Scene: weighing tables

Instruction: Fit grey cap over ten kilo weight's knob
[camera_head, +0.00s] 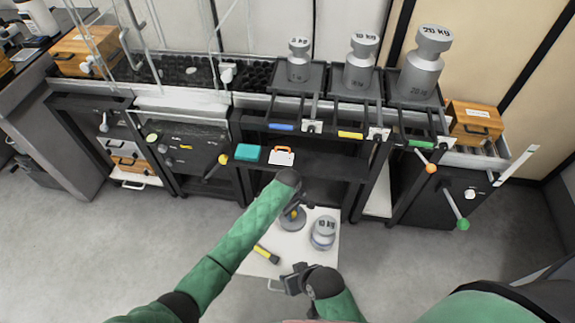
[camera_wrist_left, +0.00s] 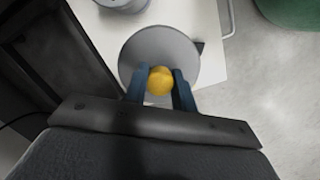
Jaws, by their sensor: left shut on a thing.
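The grey cap (camera_head: 291,222) is a round grey disc over the small white table, left of the ten kilo weight (camera_head: 323,236). In the left wrist view the cap (camera_wrist_left: 184,48) has a yellow knob (camera_wrist_left: 160,80), and my left gripper (camera_wrist_left: 160,82) is shut on that knob with its blue fingers. In the head view my left gripper (camera_head: 293,211) is partly hidden by its arm. I cannot tell whether the cap touches the table. The weight stands upright beside it; its edge shows at the top of the wrist view (camera_wrist_left: 125,3). My right gripper (camera_head: 292,280) is near the table's front edge, apart from both.
The white table (camera_head: 293,248) also carries a yellow and black tool (camera_head: 267,254) at front left. Behind it stands a black bench with several levers, and three big weights, including a 20 KG one (camera_head: 420,75). A teal block (camera_head: 247,152) lies on the bench shelf.

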